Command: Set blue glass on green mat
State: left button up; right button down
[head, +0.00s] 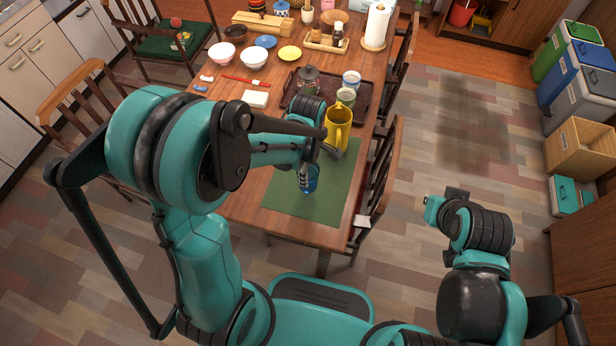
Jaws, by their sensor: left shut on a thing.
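The blue glass (311,182) is at the green mat (298,208), over its middle part in the head view. My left gripper (306,172) is shut on the blue glass from above. Whether the glass touches the mat or hangs just above it, I cannot tell. The green mat lies flat at the near end of the wooden table. My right gripper (432,210) is off to the right, away from the table; its fingers are too small to read.
Bowls, plates and a paper towel roll (377,25) fill the far table. A chair (380,185) stands at the right edge.

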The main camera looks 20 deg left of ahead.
pick_arm(q)
jog(key=shift+w+a+f, duration=0.2)
jog(key=shift+w+f, duration=0.25)
jog(key=shift+w, duration=0.05)
jog(key=shift+f+b, duration=1.05)
jog(key=shift+f, duration=0.8)
jog(key=shift+f, duration=0.2)
jog(key=o, duration=1.7)
jog(key=shift+r, duration=0.1)
